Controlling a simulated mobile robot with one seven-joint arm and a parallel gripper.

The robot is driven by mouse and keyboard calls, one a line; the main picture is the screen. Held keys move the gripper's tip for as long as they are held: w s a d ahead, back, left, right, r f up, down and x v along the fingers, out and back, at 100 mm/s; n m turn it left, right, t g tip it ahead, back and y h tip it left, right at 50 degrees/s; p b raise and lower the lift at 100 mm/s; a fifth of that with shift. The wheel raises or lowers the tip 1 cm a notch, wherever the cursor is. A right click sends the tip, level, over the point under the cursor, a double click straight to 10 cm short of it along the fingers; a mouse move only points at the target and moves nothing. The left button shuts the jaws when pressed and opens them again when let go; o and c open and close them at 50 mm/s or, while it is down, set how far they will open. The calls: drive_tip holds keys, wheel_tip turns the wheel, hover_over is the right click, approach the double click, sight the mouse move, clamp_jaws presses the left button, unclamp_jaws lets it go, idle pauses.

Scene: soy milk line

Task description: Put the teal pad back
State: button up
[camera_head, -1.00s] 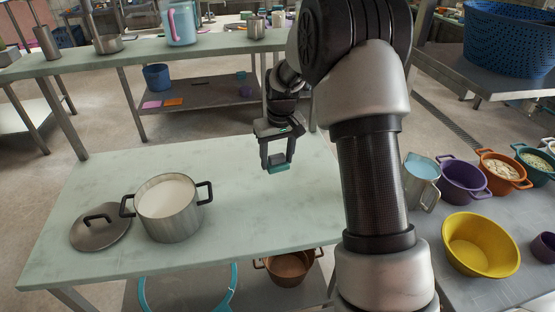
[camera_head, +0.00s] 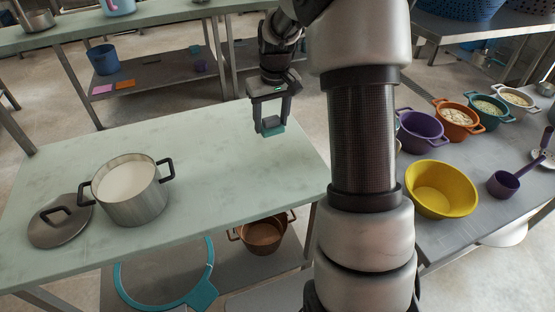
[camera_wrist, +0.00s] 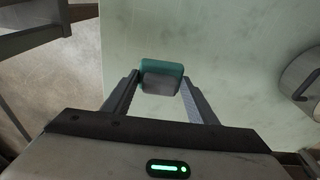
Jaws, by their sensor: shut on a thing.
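The teal pad (camera_head: 273,130) is a small block with a teal face and a grey part. My gripper (camera_head: 271,122) is shut on it and holds it over the right part of the pale green table (camera_head: 215,165). In the wrist view the pad (camera_wrist: 161,67) sits between the fingertips of my gripper (camera_wrist: 160,85), with the pale tabletop behind it. I cannot tell exactly how high it is above the table.
A steel pot (camera_head: 140,205) of white liquid and a lid (camera_head: 60,228) stand at the table's left. Pink (camera_head: 103,89) and orange (camera_head: 125,85) pads lie on the far table's lower shelf beside a blue bucket (camera_head: 103,60). A yellow bowl (camera_head: 440,190) is on the right-hand table.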

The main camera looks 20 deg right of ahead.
drive_tip(key=shift+m, duration=0.4)
drive_tip(key=s+d+f, duration=0.1)
drive_tip(key=d+f+b, duration=0.1)
drive_tip(key=f, duration=0.1)
drive_tip(key=s+d+f, duration=0.1)
drive_tip(key=d+f, duration=0.1)
drive_tip(key=shift+s+d+b, duration=0.1)
drive_tip(key=shift+s+b, duration=0.25)
drive_tip(key=shift+b, duration=0.05)
drive_tip(key=shift+f+b, duration=0.4)
drive_tip(key=shift+f, duration=1.75)
drive_tip(key=shift+f, duration=0.15)
drive_tip(key=o, duration=1.1)
wheel_tip(320, 180, up, 12)
drive_tip(key=s+p, duration=0.1)
drive_tip(key=p, duration=0.1)
drive_tip(key=shift+s, duration=0.35)
